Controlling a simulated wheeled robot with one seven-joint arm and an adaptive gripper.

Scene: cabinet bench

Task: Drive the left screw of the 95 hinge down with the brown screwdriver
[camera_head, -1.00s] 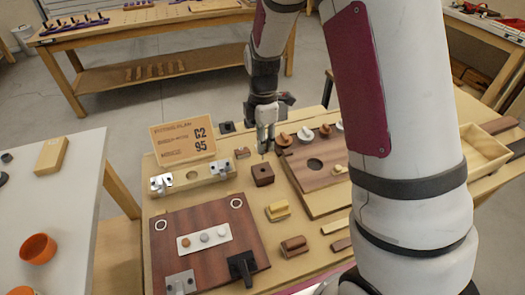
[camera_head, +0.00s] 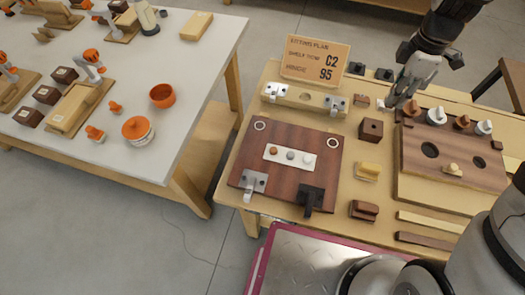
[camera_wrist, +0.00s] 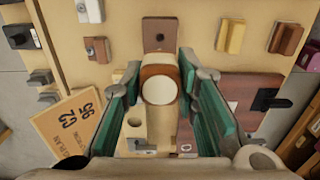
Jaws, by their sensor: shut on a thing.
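My gripper (camera_head: 396,98) is over the back right of the bench in the head view. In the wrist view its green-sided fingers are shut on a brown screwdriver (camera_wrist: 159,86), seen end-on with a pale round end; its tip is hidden. A pale rail (camera_head: 306,97) carries a silver hinge (camera_head: 271,92) on the left and another (camera_head: 335,104) on the right. A dark red-brown board (camera_head: 240,150) in front bears a silver hinge (camera_head: 254,183) and a black one (camera_head: 311,198). No hinge number is readable, nor are individual screws clear.
The plan card (camera_head: 316,62) reads C2 and 95. A brown block with a hole (camera_head: 371,130) stands left of and in front of the gripper. A knob board (camera_head: 460,180) is at right; yellow (camera_head: 367,171) and brown (camera_head: 364,210) blocks lie between the boards. A white table (camera_head: 190,65) stands left.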

